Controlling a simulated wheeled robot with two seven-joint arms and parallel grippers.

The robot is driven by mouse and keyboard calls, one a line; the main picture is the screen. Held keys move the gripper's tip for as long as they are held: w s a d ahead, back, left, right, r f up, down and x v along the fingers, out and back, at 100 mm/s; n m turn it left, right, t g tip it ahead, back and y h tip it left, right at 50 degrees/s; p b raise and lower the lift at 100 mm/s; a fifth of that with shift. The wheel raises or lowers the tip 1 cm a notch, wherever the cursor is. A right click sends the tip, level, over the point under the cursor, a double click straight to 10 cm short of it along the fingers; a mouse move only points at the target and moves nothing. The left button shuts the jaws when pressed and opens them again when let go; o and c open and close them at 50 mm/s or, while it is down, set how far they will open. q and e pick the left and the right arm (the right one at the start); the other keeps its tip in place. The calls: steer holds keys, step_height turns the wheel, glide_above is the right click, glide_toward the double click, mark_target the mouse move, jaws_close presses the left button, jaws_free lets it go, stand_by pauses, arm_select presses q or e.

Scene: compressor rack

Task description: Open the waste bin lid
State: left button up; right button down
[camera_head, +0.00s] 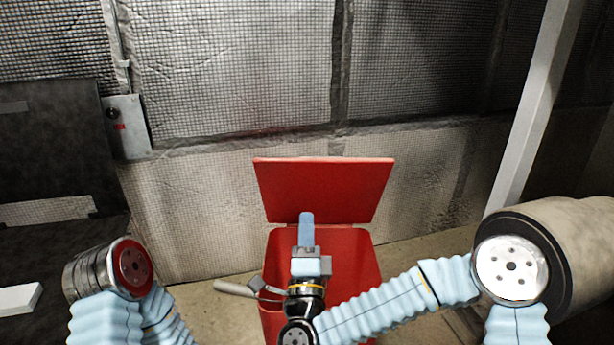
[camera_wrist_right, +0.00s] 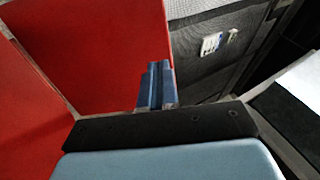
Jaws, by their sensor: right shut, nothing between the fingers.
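A red waste bin (camera_head: 345,262) stands on the floor in front of the wall. Its red lid (camera_head: 325,187) is up, tilted back at the rear rim, and its inner face shows. My right gripper (camera_head: 306,218) is over the bin's opening, in front of the raised lid, with its fingers shut and nothing between them. In the right wrist view the shut fingers (camera_wrist_right: 158,82) stand before a large red surface (camera_wrist_right: 100,50). I cannot tell whether the fingertips touch the lid.
A quilted, mesh-covered wall (camera_head: 230,70) is close behind the bin. A grey box (camera_head: 126,128) is fixed to it at the left. A pale post (camera_head: 532,110) and a large beige cylinder (camera_head: 580,235) are at the right. Bare floor (camera_head: 195,305) shows left of the bin.

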mark_target(307, 162)
steer(key=x, duration=1.1)
steer(key=shift+w, duration=0.25)
steer(key=shift+r+p, duration=0.15)
steer(key=shift+p, duration=0.2)
steer(key=shift+g, duration=0.9)
steer(key=w+r+p, duration=0.3)
steer(key=w+p, duration=0.1)
steer(key=shift+r, duration=0.2)
steer(key=shift+g, duration=0.9)
steer(key=w+p, duration=0.2)
steer(key=w+r+p, duration=0.1)
steer(key=w+p, duration=0.1)
steer(key=shift+w+a, duration=0.15)
steer(key=shift+w, duration=0.1)
steer(key=shift+w+f, duration=0.25)
steer(key=shift+w, duration=0.2)
steer(key=shift+f, duration=0.1)
